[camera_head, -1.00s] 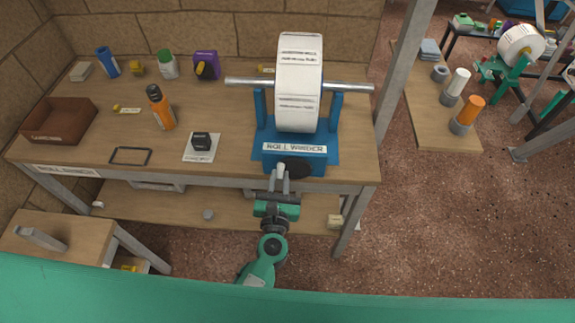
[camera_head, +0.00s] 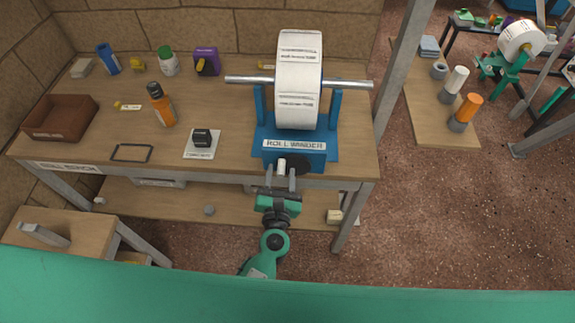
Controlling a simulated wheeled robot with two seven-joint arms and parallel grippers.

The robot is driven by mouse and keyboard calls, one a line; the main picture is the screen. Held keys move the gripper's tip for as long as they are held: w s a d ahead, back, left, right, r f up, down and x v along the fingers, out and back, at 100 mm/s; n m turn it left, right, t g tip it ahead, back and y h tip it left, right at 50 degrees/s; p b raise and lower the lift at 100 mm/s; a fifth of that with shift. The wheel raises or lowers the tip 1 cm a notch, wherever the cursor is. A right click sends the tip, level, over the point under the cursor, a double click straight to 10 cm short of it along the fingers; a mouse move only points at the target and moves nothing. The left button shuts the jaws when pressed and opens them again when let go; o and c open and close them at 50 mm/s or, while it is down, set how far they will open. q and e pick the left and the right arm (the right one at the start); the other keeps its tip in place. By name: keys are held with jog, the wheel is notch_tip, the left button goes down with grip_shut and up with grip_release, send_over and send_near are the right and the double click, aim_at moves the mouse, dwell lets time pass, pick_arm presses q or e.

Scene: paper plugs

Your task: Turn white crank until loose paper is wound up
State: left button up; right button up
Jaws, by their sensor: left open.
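The blue roll winder (camera_head: 330,150) stands at the front right of the bench and carries a large white paper roll (camera_head: 299,80) with printed labels on a metal bar. A black disc (camera_head: 299,164) shows on its front, with the white crank's knob (camera_head: 282,167) beside it. My left gripper (camera_head: 281,179) is at the bench's front edge, its fingers open on either side of the knob. I cannot tell whether they touch it. No loose paper end shows clearly on the roll. My right gripper is not in view.
An orange bottle (camera_head: 161,106), a brown tray (camera_head: 60,118), a black frame (camera_head: 132,153) and a black item on a card (camera_head: 202,139) lie left on the bench. A lower shelf (camera_head: 170,203) runs beneath. A grey post (camera_head: 403,65) stands at right.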

pick_arm(q)
jog(key=shift+s, duration=0.6)
jog(key=shift+s+b, duration=0.4)
jog(key=shift+s, duration=1.25)
jog(key=s+b, duration=0.1)
jog(key=s, duration=0.3)
